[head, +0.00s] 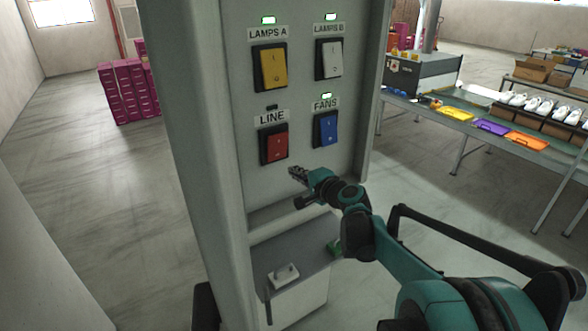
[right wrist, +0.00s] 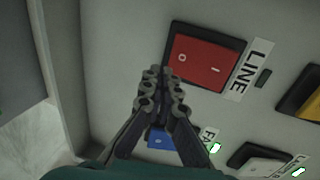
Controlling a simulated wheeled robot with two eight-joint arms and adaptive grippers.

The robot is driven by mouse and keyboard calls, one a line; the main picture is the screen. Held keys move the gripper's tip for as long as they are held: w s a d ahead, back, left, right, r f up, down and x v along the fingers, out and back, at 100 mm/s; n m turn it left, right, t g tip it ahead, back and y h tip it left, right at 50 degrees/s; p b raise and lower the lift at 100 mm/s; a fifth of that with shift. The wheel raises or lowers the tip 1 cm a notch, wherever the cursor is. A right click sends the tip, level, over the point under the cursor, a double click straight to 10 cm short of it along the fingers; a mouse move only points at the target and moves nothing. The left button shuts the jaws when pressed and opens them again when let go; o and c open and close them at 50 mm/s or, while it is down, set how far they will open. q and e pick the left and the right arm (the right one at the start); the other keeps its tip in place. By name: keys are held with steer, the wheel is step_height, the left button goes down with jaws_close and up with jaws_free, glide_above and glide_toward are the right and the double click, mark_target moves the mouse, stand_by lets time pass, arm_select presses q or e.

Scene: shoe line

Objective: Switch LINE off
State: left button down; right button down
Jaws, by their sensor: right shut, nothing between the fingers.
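The red LINE rocker switch (head: 275,147) sits at the lower left of the panel, under its LINE label (head: 271,118). The small lamp above that label (head: 272,107) is dark. In the right wrist view the red rocker (right wrist: 208,63) shows its O and I marks, the O end closer to my fingers. My right gripper (head: 292,171) is shut and empty, just below and right of the LINE switch. Its fingertips (right wrist: 160,72) overlap the switch frame's edge in the wrist view; I cannot tell whether they touch it. My left gripper is not in view.
Yellow LAMPS A (head: 273,67), white LAMPS B (head: 329,58) and blue FANS (head: 326,128) switches share the panel, their lamps lit green. A grey shelf (head: 262,254) juts out below. A table (head: 465,117) with coloured trays and white shoes stands behind at right.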

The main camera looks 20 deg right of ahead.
steer(key=s+f, duration=0.2)
steer(key=s, duration=0.5)
steer(key=shift+d+f+b, duration=0.15)
steer(key=shift+d+b, duration=0.25)
steer(key=shift+s, duration=0.2)
